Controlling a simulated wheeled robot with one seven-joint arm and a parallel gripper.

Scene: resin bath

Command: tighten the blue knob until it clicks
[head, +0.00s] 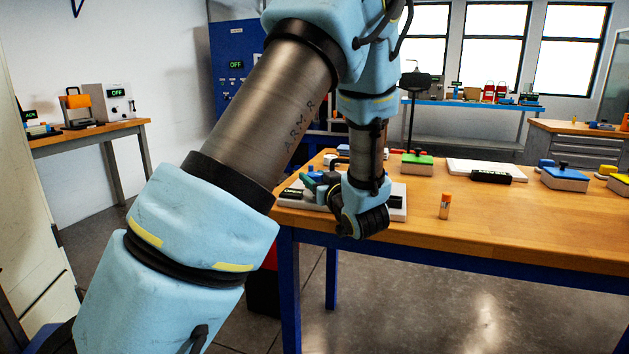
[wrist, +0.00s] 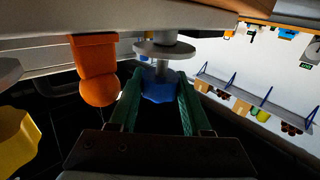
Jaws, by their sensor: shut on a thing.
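The blue knob (wrist: 158,88) is in the middle of the wrist view, on a grey stem with a round disc behind it. My gripper (wrist: 160,85) has its green fingers on either side of the knob and is shut on it. In the head view my gripper (head: 313,183) is low over a white unit at the near left of the wooden table. My wrist and forearm hide much of that unit, and the knob is hard to make out there.
An orange knob (wrist: 97,68) sits close left of my fingers, with a yellow knob (wrist: 16,140) farther left. In the head view an orange-capped stick (head: 445,206) stands on the table (head: 480,228).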

